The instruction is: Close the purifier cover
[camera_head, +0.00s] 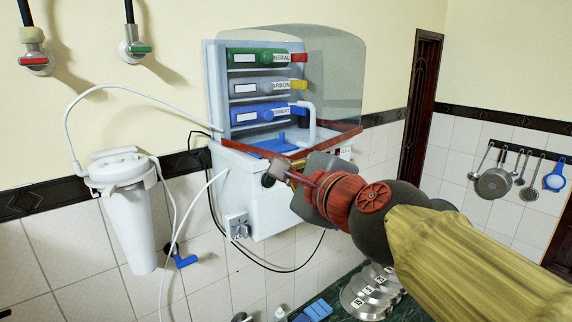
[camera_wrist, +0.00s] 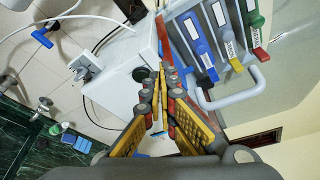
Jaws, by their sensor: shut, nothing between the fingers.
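The purifier (camera_head: 262,190) is a white wall unit with green, grey and blue filter cartridges in its upper part. Its tinted see-through cover (camera_head: 338,75) stands out to the right of the cartridges, open, with a reddish-brown rim (camera_head: 335,141) along the bottom. My gripper (camera_head: 289,176) is in front of the purifier's lower white box, just below the rim. In the wrist view my gripper (camera_wrist: 160,74) has its fingers together and empty, pointing at the reddish rim beside the white box. I cannot tell whether the fingertips touch the rim.
A white filter canister (camera_head: 130,210) with hoses hangs at the left. A dark cable loops below the purifier. Utensils and a pan (camera_head: 494,184) hang on the right wall.

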